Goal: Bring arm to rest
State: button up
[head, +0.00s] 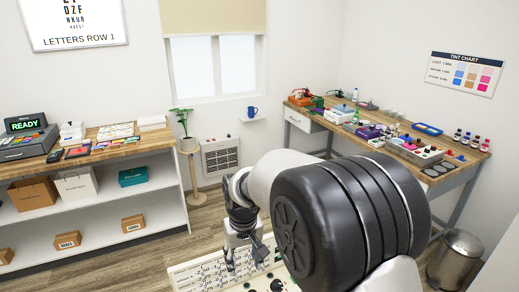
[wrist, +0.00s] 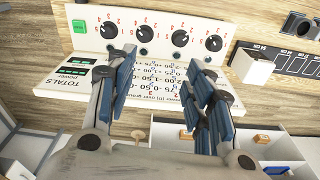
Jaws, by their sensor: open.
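My gripper (head: 243,262) hangs at the lower middle of the head view, below my white and black arm, which fills the centre right. In the wrist view, my gripper (wrist: 165,85) is open, with its blue-padded fingers apart and nothing seen between them. Beyond the fingers is a pale panel with printed number rows (wrist: 160,72) and a row of several black dials (wrist: 145,34). The panel (head: 195,273) also shows at the bottom of the head view, partly hidden by my arm and gripper. I cannot tell the exact gap between fingertips and panel.
A wooden counter (head: 95,147) with a READY device (head: 25,135) and boxes stands at left. A cluttered workbench (head: 310,115) stands at back right, a metal bin (head: 456,255) at lower right. A plant stand (head: 192,172) and wall heater (head: 221,156) are at the back. Floor shows between.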

jog(key=s+d+r+m+t, duration=0.1)
jog(key=s+d+r, duration=0.65)
jog(key=r, duration=0.25)
jog(key=s+d+r+m+t, duration=0.1)
jog(key=s+d+r, duration=0.1)
jog(key=s+d, duration=0.3)
jog(key=s+d+r+m+t, duration=0.1)
jog(key=s+d, duration=0.5)
jog(key=s, duration=0.8)
jog(key=shift+r+m+t, duration=0.3)
jog(key=shift+r+m, duration=0.1)
jog(key=shift+r, duration=0.1)
jog(key=shift+d, duration=0.1)
